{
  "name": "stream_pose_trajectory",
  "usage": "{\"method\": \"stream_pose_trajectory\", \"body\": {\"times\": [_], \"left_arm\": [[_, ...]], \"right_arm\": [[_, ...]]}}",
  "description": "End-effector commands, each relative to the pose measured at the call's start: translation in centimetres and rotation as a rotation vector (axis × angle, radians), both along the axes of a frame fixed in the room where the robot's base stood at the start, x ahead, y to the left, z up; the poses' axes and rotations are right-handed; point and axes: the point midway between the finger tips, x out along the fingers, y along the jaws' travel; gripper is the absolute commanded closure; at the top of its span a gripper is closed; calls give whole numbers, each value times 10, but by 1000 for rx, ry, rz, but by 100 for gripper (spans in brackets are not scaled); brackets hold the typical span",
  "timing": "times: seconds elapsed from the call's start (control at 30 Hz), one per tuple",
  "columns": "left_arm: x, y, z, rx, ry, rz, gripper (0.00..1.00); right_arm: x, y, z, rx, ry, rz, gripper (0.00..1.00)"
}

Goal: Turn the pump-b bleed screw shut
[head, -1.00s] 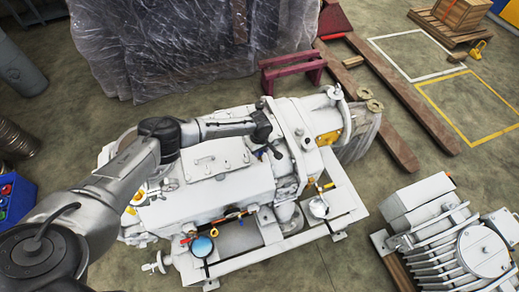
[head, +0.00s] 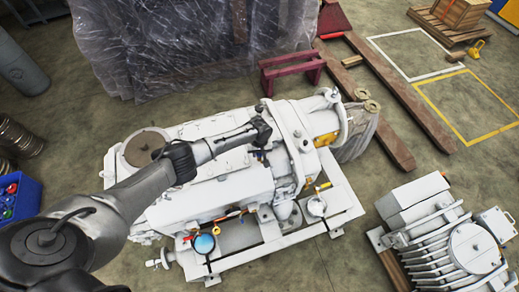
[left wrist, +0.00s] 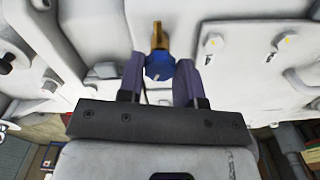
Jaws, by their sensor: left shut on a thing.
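The pump (head: 215,190) is a large off-white machine on a white frame. In the left wrist view a blue knob (left wrist: 159,67) with a brass stem above it stands out from the pump's casing; it looks like the bleed screw. My left gripper (left wrist: 160,76) has one dark finger on each side of the knob and is shut on it. In the head view the left gripper (head: 262,152) is at the pump's upper side, just left of the big flange, and the knob is mostly hidden there. My right gripper is not in view.
A round gauge (head: 204,244) and coloured valve handles line the pump's near side. A second, finned unit (head: 470,250) stands at the lower right. A plastic-wrapped load (head: 195,45) stands behind the pump. A blue crate (head: 17,195) is at the left edge.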

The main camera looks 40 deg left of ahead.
Motion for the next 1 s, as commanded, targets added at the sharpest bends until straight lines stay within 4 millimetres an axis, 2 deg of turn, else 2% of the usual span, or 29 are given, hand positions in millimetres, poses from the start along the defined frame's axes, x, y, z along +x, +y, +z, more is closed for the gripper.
{"method": "stream_pose_trajectory", "body": {"times": [0.6, 1.0], "left_arm": [[1, -1, 0, -2, -1, -586, 91], [1, -1, 0, -2, -2, -895, 91]], "right_arm": [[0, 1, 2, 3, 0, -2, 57], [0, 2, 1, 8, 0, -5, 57]]}}
